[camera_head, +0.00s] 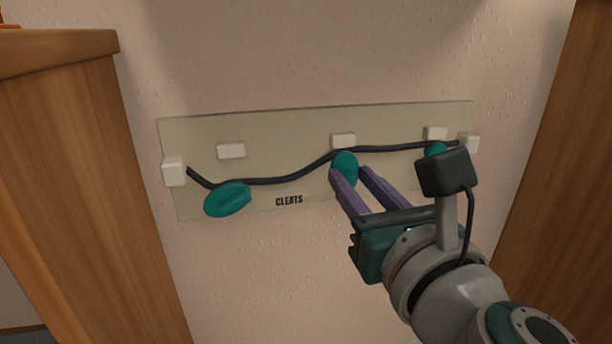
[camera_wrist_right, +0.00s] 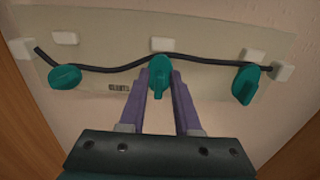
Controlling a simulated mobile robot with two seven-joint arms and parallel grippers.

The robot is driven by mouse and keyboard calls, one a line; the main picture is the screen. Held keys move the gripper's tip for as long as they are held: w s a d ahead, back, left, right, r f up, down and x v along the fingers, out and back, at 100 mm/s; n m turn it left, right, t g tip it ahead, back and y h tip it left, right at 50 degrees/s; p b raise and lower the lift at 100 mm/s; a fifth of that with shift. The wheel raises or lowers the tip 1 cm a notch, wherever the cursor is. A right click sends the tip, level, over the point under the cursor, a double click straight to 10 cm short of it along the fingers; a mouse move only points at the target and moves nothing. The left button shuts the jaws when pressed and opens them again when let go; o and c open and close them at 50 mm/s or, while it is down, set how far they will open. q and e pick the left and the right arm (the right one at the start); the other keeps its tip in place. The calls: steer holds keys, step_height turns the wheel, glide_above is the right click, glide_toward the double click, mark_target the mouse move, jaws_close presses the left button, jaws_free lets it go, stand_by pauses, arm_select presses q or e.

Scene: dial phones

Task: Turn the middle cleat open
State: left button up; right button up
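The middle cleat (camera_head: 345,164) is a teal oval knob on the pale wall panel, standing roughly upright, with the dark cord at its upper end. It also shows in the right wrist view (camera_wrist_right: 160,76). My right gripper (camera_head: 349,173) is at this cleat, its two purple fingers apart, one on each side of the knob. In the right wrist view the fingertips (camera_wrist_right: 160,80) flank its lower part; I cannot tell whether they touch it. My left gripper is not in view.
The left cleat (camera_head: 227,200) lies slanted, nearly level; the right cleat (camera_wrist_right: 245,84) is tilted and partly hidden by my arm in the head view. The dark cord (camera_head: 270,181) runs across the panel (camera_head: 280,122) between white blocks. Wooden furniture (camera_head: 95,180) flanks the wall on both sides.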

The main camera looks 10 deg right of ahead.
jaws_close()
